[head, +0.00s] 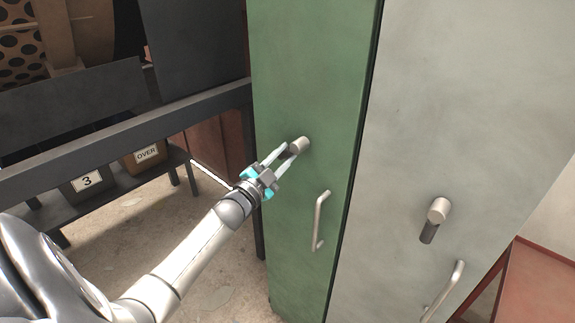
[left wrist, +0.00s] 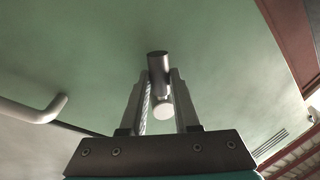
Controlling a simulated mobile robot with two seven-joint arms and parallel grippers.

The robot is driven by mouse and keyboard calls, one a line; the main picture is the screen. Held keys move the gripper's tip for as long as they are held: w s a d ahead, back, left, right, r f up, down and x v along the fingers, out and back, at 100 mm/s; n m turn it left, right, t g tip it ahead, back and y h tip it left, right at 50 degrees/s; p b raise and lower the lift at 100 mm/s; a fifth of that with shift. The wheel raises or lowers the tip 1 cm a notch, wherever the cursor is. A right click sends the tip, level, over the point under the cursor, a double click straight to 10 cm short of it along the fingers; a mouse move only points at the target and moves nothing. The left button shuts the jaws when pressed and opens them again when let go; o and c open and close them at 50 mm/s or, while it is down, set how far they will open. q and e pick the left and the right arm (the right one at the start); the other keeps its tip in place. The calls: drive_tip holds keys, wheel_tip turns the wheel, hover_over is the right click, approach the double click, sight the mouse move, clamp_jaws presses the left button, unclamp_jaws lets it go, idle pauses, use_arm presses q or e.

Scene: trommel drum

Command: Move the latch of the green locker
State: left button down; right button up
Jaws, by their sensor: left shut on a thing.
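The green locker (head: 305,85) stands in the middle of the head view. Its latch (head: 300,145) is a short metal knob on the door above the vertical bar handle (head: 319,222). My left gripper (head: 287,156) reaches the door from the left and is shut on the latch. In the left wrist view the latch (left wrist: 157,62) sits at the tips of my fingers (left wrist: 160,95), with its lever part between them. My fingers partly hide the lever in the head view. My right gripper is in neither view.
A pale grey locker (head: 460,120) adjoins on the right, with its own latch (head: 438,212) and bar handle (head: 443,290). A dark metal frame (head: 120,140) stands left. Bins marked 3 (head: 88,183) and OVER (head: 147,155) sit below it. The floor in front of them is open.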

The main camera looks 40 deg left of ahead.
sight(292, 133)
use_arm(q)
drive_tip(key=m, duration=0.1)
drive_tip(key=m+b, duration=0.1)
drive_tip(key=m, duration=0.1)
drive_tip(key=a+r+m+h, duration=0.1)
drive_tip(key=m, duration=0.2)
drive_tip(key=r+m+h+b, duration=0.1)
drive_tip(key=m, duration=0.1)
drive_tip(key=shift+a+t+b, duration=0.15)
drive_tip(key=shift+t+b, duration=0.15)
drive_tip(key=shift+r+m+b, duration=0.3)
drive_tip(key=shift+r+m, duration=0.15)
drive_tip(key=shift+m, duration=0.75)
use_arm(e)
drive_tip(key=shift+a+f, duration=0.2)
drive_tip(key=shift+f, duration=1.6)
use_arm(q)
drive_tip(key=shift+h, duration=0.4)
drive_tip(key=c, duration=0.7)
unclamp_jaws()
drive_tip(key=shift+o, duration=0.2)
drive_tip(key=b+v, duration=0.1)
drive_tip(key=v, duration=1.4)
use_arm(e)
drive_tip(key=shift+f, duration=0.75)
